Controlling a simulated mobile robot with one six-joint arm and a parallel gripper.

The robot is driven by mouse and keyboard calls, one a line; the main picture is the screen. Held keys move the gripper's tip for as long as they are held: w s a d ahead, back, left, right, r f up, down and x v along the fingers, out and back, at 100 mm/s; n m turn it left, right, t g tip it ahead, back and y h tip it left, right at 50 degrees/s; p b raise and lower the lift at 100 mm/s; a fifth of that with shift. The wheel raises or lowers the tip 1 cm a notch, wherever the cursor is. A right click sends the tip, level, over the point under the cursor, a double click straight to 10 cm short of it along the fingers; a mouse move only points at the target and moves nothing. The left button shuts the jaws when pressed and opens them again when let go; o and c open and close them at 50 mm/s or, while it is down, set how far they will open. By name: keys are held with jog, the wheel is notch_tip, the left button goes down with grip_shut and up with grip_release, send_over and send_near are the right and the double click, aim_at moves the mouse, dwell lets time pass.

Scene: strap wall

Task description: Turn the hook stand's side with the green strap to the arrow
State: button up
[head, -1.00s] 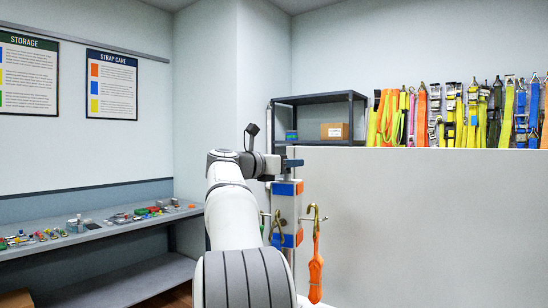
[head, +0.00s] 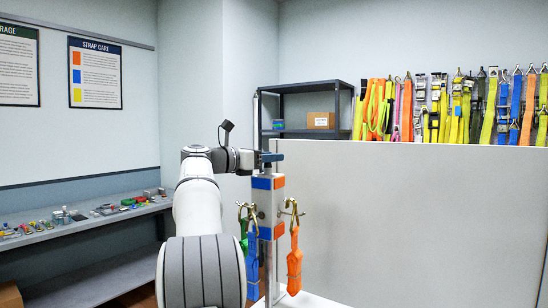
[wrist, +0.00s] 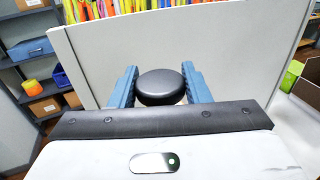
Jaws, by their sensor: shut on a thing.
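The hook stand (head: 266,205) is an upright grey post with blue and orange patches on its faces, in the middle of the head view. An orange strap (head: 294,262) hangs from a hook on its right. A blue strap (head: 253,262) hangs on its left, and part of a green strap (head: 244,238) shows just behind my arm. My gripper (head: 270,157) is at the top of the stand. In the wrist view its blue fingers are shut on a round black knob (wrist: 162,86). I see no arrow in either view.
A tall pale panel (head: 400,220) stands close behind and right of the stand. Straps (head: 460,105) hang on the wall beyond it. A dark shelf (head: 305,88) stands at the back, and a bench with small parts (head: 80,225) runs along the left.

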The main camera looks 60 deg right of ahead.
jog(key=shift+r, duration=0.1)
jog(key=o, duration=1)
jog(key=shift+w+a, duration=0.1)
jog(key=shift+a, duration=0.05)
jog(key=shift+o, duration=1)
jog(key=shift+a, duration=0.1)
jog(key=shift+o, duration=0.6)
jog(key=shift+d, duration=0.2)
jog(key=shift+a, duration=0.15)
jog(key=b+v, duration=0.1)
jog(key=v, duration=0.6)
jog(key=shift+a, duration=0.3)
jog(key=shift+w, duration=0.1)
